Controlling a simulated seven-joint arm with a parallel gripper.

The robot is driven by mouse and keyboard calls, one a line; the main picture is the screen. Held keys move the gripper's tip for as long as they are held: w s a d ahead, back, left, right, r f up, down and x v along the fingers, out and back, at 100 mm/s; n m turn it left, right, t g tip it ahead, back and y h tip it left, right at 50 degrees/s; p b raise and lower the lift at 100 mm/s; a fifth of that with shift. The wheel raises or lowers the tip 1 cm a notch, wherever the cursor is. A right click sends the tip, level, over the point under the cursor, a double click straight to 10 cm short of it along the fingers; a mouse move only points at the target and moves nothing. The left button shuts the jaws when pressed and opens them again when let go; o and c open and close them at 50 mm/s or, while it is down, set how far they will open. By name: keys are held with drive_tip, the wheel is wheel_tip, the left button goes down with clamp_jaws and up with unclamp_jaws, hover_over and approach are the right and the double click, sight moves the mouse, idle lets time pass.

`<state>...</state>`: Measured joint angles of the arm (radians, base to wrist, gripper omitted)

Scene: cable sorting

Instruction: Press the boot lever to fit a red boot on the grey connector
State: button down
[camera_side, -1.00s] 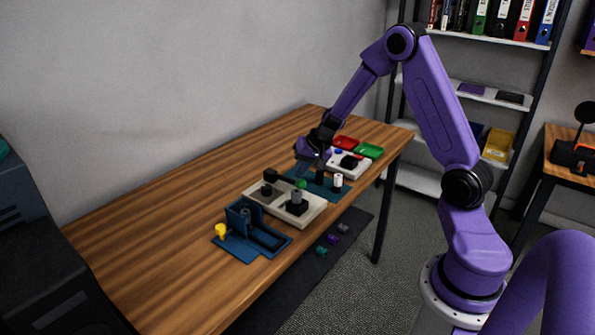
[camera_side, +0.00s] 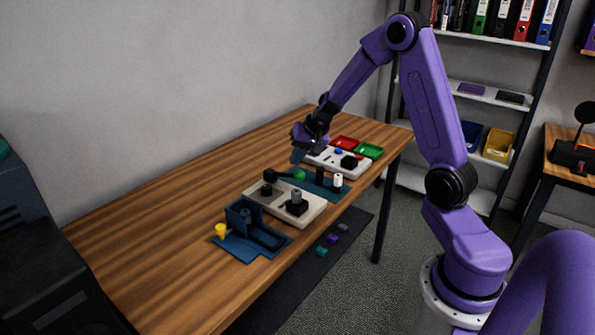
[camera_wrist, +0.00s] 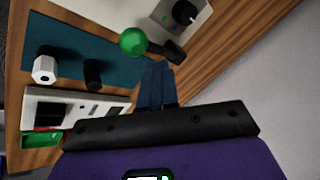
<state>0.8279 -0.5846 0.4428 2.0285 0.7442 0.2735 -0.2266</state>
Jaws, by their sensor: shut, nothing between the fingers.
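A black lever with a round green knob (camera_side: 299,175) projects from the cream fixture (camera_side: 316,212) over the teal mat. In the wrist view the green knob (camera_wrist: 132,41) is left of and beyond my fingertips, with a visible gap. My gripper (camera_side: 297,158) is shut and empty, pointing down above and behind the knob in the side view. Its dark blue fingers (camera_wrist: 156,82) lie together in the wrist view. A grey cylinder (camera_side: 297,195), perhaps the grey connector, stands upright on a black block of the cream fixture. I cannot make out a red boot on it.
A blue fixture with a yellow knob (camera_side: 221,230) stands nearest the camera. A white cylinder (camera_side: 338,180) and a black post (camera_side: 320,174) stand on the teal mat. Behind are a white panel (camera_wrist: 80,95), a red tray (camera_side: 345,142) and a green tray (camera_side: 371,150). The table's left is clear.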

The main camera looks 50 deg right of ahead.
drive_tip(key=r, duration=0.1)
drive_tip(key=w+r, duration=0.1)
drive_tip(key=r, duration=0.2)
drive_tip(key=shift+w+r, duration=0.25)
drive_tip(key=shift+r, duration=0.15)
drive_tip(key=shift+a, duration=0.1)
idle(0.6)
drive_tip(key=s+a+r+n+g+y, duration=0.1)
drive_tip(key=s+a+n+g, duration=0.1)
drive_tip(key=s+a+n, duration=0.6)
drive_tip(key=s+a+r+n+g+y, duration=0.15)
drive_tip(key=s+a, duration=0.45)
drive_tip(key=a, duration=0.7)
drive_tip(key=s+n+g+h, duration=0.2)
drive_tip(key=s+n, duration=0.9)
drive_tip(key=s, duration=1.1)
drive_tip(key=shift+s+a+f+h, duration=0.15)
drive_tip(key=shift+a+f+h, duration=0.15)
drive_tip(key=shift+h, duration=0.25)
